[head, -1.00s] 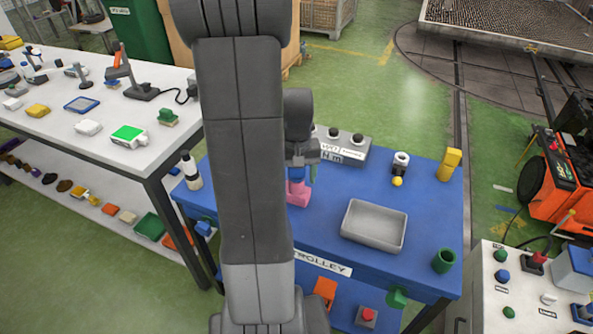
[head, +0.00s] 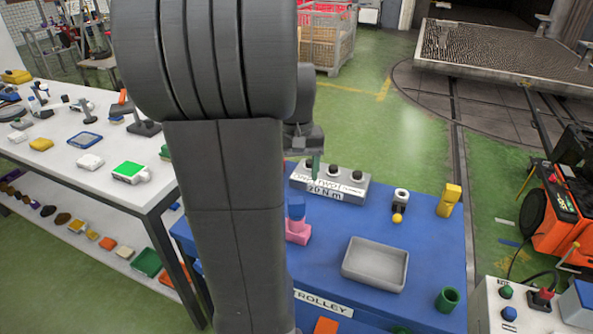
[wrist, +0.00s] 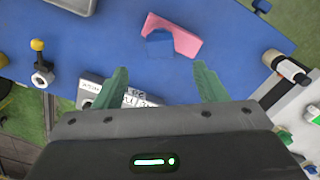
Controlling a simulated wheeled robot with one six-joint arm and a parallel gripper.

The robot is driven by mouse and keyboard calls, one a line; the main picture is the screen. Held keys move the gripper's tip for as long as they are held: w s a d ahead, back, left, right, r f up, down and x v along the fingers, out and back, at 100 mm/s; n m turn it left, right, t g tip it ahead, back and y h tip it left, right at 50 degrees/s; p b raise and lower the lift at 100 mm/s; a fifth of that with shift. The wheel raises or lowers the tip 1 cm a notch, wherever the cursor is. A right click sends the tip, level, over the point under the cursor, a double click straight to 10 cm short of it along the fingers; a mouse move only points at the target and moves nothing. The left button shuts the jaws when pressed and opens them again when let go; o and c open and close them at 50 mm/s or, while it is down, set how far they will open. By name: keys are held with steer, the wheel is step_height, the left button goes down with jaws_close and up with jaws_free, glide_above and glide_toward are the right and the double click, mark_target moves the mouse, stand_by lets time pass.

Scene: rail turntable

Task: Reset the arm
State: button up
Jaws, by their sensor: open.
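My gripper (wrist: 160,76) is open, with two green fingers spread apart and nothing between them in the wrist view. In the wrist view the pink block (wrist: 182,40) and blue piece (wrist: 160,45) lie ahead of the fingertips.
The blue trolley (head: 435,228) also bears a grey tray (head: 347,272), a grey box with knobs (head: 345,190), a yellow block (head: 448,201) and a green cup (head: 447,299). A white table (head: 60,125) stands left, a control panel (head: 495,322) right.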

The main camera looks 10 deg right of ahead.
mark_target(296, 211)
steer(key=shift+f, duration=0.1)
stand_by(0.6)
step_height(296, 211, down, 14)
steer(key=shift+r, duration=0.25)
steer(key=shift+r+p, duration=0.3)
steer(key=shift+r, duration=0.1)
steer(key=shift+s, duration=0.1)
